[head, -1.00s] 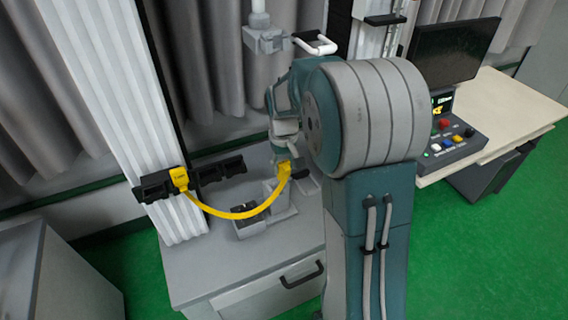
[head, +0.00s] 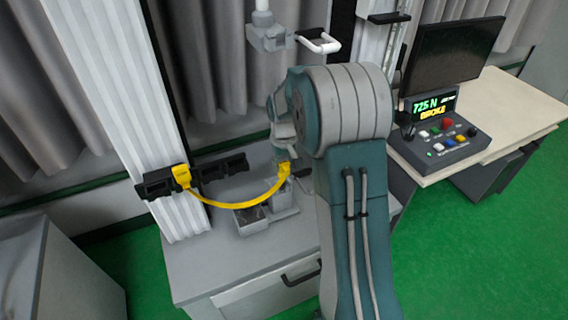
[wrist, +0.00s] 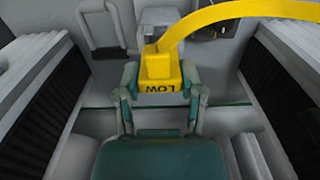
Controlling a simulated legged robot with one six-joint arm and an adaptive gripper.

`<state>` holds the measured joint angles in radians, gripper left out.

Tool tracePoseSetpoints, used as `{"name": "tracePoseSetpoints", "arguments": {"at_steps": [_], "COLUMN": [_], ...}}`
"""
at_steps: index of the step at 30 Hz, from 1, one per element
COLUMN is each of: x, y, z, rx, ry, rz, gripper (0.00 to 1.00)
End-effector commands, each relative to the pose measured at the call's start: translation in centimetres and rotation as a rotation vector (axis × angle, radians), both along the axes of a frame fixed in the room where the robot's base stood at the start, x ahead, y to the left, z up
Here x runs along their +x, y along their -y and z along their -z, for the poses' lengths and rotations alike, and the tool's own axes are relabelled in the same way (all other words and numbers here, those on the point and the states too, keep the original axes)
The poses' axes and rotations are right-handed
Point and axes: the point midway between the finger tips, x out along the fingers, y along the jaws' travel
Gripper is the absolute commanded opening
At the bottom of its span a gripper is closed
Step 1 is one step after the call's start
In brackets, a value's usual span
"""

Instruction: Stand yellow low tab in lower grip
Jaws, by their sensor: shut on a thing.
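My gripper (wrist: 160,84) is shut on the yellow low tab (wrist: 160,72), a block with "LOW" on its face, upside down in the wrist view. In the head view the tab (head: 284,168) is in front of my wrist, over the grey lower grip (head: 284,198). Part of that grip (wrist: 158,17) shows beyond the tab in the wrist view. I cannot tell whether the tab touches it. A yellow strap (head: 238,214) sags from the tab to another yellow tab (head: 181,177) in the black rack (head: 212,175).
The upper grip (head: 270,38), with a white handle, hangs above. A control panel (head: 440,142) and a display reading "725 N" and "BROKE" (head: 431,107) are at right.

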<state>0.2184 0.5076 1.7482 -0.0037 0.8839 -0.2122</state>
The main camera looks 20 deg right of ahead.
Motion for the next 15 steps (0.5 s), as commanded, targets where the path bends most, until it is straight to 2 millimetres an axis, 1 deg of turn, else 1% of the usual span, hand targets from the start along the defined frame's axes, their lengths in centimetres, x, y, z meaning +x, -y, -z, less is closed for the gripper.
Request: {"name": "tracePoseSetpoints", "arguments": {"at_steps": [15], "x": [2.6], "y": [0.0], "z": [2.5], "rx": [0.000], "ry": [0.000], "rz": [-0.001], "gripper": [0.18]}}
